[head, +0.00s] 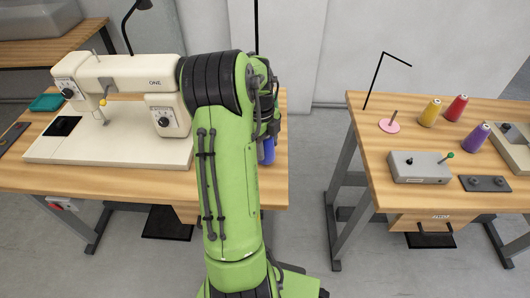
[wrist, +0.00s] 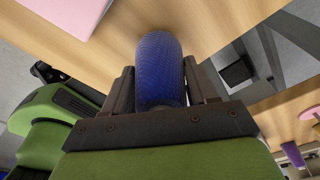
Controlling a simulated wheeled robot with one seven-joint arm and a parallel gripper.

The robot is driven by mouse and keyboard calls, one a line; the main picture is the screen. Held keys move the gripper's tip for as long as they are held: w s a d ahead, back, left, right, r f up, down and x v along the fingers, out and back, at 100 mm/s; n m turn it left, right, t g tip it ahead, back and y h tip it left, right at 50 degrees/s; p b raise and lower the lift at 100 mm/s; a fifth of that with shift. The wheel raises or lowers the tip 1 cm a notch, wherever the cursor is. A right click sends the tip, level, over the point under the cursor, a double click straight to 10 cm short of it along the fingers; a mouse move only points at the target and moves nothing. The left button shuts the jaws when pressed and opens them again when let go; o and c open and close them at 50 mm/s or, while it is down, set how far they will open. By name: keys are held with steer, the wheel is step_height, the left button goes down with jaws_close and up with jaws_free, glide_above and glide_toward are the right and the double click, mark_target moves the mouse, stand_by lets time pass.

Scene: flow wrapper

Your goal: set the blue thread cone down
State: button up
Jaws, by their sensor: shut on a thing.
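The blue thread cone (wrist: 161,72) is between the two fingers of my gripper (wrist: 161,88) in the wrist view, and the gripper is shut on it. In the head view a small part of the blue cone (head: 268,150) shows at the right edge of my green arm, over the right end of the sewing machine's table. Whether the cone touches the wooden table top (wrist: 215,22) cannot be told.
A cream sewing machine (head: 120,80) stands on the left table. Across a floor gap, the right table (head: 365,135) holds a pink disc with a peg (head: 389,126), yellow (head: 430,113), red (head: 456,108) and purple (head: 475,138) cones, and a grey box (head: 420,168). A thin black stand rises behind.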

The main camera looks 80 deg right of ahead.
steer(key=shift+f, duration=0.8)
steer(key=shift+r, duration=0.1)
steer(key=o, duration=1.1)
steer(key=shift+o, duration=0.2)
steer(key=r+p, duration=0.1)
steer(key=r, duration=0.3)
steer(key=w+r+p, duration=0.1)
steer(key=r+p, duration=0.1)
steer(key=r, duration=0.2)
steer(key=r+p, duration=0.1)
steer(key=r, duration=0.3)
steer(key=shift+w+d+p, duration=0.15)
steer(key=shift+d+p, duration=0.15)
